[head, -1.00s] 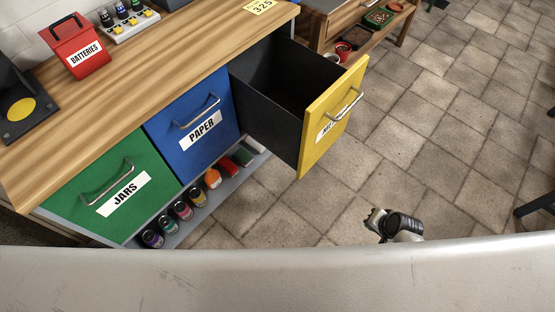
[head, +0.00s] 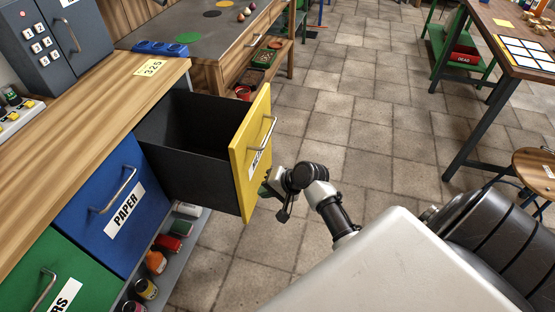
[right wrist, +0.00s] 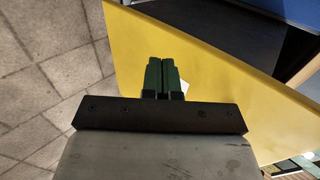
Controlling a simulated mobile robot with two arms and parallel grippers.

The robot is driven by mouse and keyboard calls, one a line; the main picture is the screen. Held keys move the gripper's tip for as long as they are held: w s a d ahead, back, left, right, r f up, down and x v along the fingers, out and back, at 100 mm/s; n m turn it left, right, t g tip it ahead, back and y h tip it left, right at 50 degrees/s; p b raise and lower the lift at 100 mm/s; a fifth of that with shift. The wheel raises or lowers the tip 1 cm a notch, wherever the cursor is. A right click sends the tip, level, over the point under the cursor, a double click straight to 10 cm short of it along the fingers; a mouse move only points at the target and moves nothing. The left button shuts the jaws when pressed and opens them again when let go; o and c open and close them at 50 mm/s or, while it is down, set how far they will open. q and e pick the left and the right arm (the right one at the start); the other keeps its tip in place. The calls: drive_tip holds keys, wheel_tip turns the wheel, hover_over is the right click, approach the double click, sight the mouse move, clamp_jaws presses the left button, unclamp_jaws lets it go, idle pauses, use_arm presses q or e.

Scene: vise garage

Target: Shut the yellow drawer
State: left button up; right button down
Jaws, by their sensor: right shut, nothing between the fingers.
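The yellow drawer (head: 252,150) is pulled far out of the wooden-topped cabinet, and its dark inside looks empty. Its front has a metal handle and a white label partly hidden from view. My right gripper (head: 265,188) is shut and empty, close to the lower part of the yellow front on its outer side. In the right wrist view the shut green fingertips (right wrist: 163,64) lie over the yellow front (right wrist: 215,85); I cannot tell whether they touch it. My left gripper is not in view.
The blue PAPER drawer (head: 113,208) and green JARS drawer (head: 50,275) are shut. Several paint jars stand on the low shelf (head: 205,222) beneath. A workbench (head: 215,45) stands behind, and a table (head: 500,50) and stool (head: 535,170) are at the right. The tiled floor between is clear.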

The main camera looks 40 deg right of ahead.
sight(243, 190)
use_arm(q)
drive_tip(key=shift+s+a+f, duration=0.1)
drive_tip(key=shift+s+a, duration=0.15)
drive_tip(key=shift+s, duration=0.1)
use_arm(e)
drive_tip(key=shift+w+a+f, duration=0.15)
drive_tip(key=shift+w+a, duration=0.55)
drive_tip(key=shift+w, duration=0.2)
drive_tip(key=shift+w+a+f, duration=0.15)
drive_tip(key=shift+w+a, duration=0.55)
drive_tip(key=shift+w, duration=0.2)
